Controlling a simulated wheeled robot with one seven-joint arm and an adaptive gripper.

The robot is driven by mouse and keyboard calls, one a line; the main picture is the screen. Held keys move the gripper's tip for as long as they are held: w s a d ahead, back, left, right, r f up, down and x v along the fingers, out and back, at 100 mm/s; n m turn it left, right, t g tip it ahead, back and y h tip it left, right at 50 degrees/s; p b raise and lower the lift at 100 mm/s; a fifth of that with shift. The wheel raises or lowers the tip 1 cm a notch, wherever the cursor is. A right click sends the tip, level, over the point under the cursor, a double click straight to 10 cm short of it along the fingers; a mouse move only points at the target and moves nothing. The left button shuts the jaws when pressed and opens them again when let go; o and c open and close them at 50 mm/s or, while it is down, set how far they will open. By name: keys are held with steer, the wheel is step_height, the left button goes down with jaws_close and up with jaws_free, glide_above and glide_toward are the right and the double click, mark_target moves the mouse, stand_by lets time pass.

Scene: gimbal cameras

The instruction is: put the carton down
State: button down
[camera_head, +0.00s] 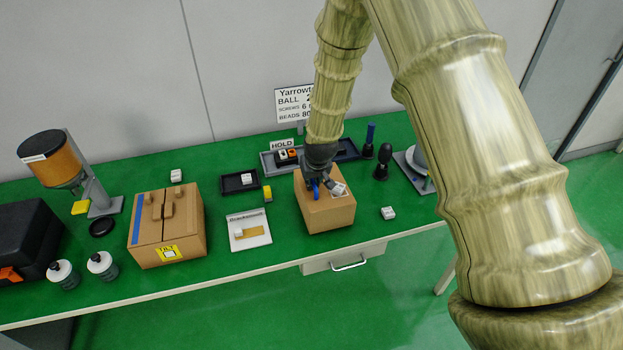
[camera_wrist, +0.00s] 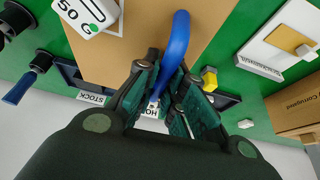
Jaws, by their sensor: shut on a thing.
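A brown carton (camera_head: 328,214) is under my gripper (camera_head: 317,186) at the middle of the green bench, near its front edge. My gripper is shut on a blue curved handle (camera_wrist: 178,45) above the carton's top, which shows brown in the wrist view (camera_wrist: 145,35). A white block marked "50 g" (camera_wrist: 90,14) lies on the carton's top beside the handle. I cannot tell whether the carton's bottom touches the bench. A second brown carton (camera_head: 183,222) with a yellow label stands to the left.
A white card (camera_head: 260,220) and a yellow block (camera_head: 267,194) lie left of the held carton. A white block (camera_head: 388,213) lies to its right. Grey and black trays (camera_head: 240,182) stand behind. The bench's front edge is close.

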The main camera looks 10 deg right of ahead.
steer(key=shift+f, duration=0.35)
steer(key=c, duration=1.6)
jaws_free()
steer(key=shift+o, duration=0.5)
